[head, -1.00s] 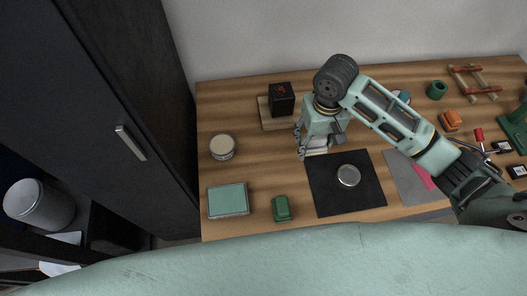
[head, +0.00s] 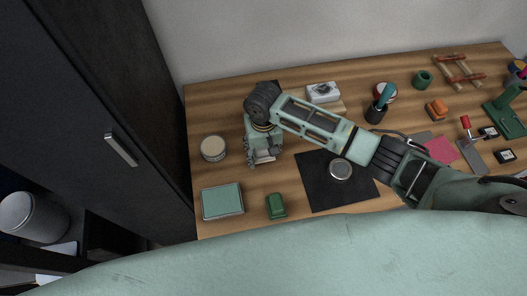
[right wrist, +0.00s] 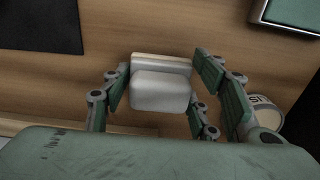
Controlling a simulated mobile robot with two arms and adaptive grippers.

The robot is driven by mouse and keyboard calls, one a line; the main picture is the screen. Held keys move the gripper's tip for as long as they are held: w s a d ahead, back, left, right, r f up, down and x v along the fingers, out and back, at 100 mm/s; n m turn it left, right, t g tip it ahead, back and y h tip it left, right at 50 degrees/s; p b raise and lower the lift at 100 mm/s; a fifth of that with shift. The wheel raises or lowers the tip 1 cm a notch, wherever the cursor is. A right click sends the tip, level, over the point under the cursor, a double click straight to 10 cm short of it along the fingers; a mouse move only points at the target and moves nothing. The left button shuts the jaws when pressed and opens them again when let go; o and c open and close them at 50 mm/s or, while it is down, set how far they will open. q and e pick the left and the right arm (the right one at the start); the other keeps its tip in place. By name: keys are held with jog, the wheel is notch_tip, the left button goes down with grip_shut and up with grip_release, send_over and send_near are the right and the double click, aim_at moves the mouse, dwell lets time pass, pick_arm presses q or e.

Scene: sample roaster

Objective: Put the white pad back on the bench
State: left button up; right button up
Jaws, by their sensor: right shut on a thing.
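My right gripper (head: 264,160) is over the left part of the wooden bench (head: 300,132), between the round tin and the black mat. In the right wrist view, the white pad (right wrist: 160,91) is between the fingers of this gripper (right wrist: 163,88), which is shut on it. The pad is a small white block with a pale tan strip along its far side. The gripper largely hides the pad in the head view. I cannot tell how far its underside is from the bench top. My left gripper is not in view.
A round tin (head: 213,149) stands left of the gripper. A green-topped tray (head: 222,201) and a green block (head: 276,205) lie nearer the front. The black mat (head: 315,195) bears a round metal lid (head: 340,170). A white box (head: 323,92) stands behind.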

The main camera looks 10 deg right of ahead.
jog(key=shift+f, duration=0.5)
jog(key=o, duration=1)
jog(key=shift+f, duration=0.15)
notch_tip(320, 180, up, 12)
jog(key=shift+r, duration=0.15)
